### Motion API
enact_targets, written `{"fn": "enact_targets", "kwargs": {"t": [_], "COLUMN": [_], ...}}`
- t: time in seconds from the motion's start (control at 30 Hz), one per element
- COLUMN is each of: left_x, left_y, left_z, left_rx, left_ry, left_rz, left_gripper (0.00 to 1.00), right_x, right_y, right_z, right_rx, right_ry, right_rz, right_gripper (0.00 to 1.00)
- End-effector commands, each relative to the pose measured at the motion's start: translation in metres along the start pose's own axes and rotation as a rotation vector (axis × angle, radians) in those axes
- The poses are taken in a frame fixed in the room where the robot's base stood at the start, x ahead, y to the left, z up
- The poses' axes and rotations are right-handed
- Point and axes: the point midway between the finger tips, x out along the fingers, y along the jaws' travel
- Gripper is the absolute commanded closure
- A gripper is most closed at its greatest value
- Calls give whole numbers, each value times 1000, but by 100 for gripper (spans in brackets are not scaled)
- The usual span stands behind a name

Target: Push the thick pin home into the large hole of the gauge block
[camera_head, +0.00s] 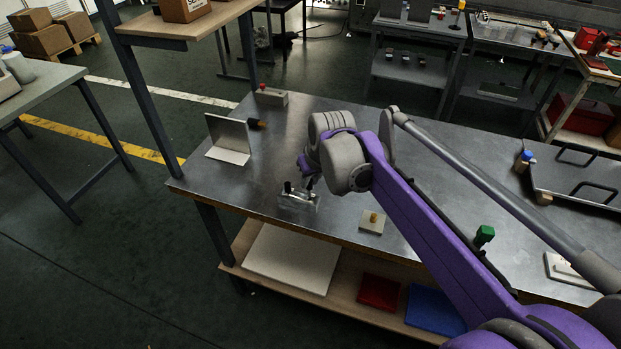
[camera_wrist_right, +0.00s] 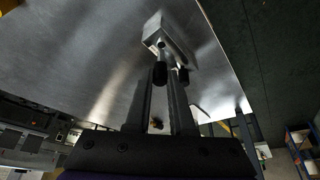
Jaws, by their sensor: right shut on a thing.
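The gauge block (camera_head: 298,202) is a small shiny metal block on the workbench, near its front edge. In the right wrist view the block (camera_wrist_right: 178,38) lies just beyond my fingertips, with a dark round hole showing on its near face. My right gripper (camera_head: 300,187) is low at the block, and in the right wrist view its two dark fingers (camera_wrist_right: 171,74) are shut on a slim metal pin (camera_wrist_right: 169,58). The pin is mostly hidden by the fingertips. I cannot tell how deep it sits in the block. My left gripper is in neither view.
A square plate with an orange peg (camera_head: 373,218) lies right of the block. An angled metal plate (camera_head: 228,137) and a dark-ended cylinder (camera_head: 258,124) stand behind left. A red-button box (camera_head: 271,97) is at the back. A green knob (camera_head: 484,235) stands right.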

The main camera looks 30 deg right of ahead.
Motion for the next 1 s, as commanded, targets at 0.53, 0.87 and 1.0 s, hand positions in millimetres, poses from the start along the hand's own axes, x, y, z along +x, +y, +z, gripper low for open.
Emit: {"fn": "enact_targets", "kwargs": {"t": [0.53, 0.87, 1.0], "left_x": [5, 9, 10], "left_y": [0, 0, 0], "left_z": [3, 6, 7], "left_rx": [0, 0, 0], "left_ry": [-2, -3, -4], "left_rz": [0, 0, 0], "left_gripper": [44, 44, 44], "right_x": [9, 17, 20], "right_y": [0, 0, 0], "right_z": [4, 7, 8], "right_rx": [0, 0, 0], "right_ry": [0, 0, 0], "right_rz": [0, 0, 0], "right_gripper": [100, 100, 100]}}
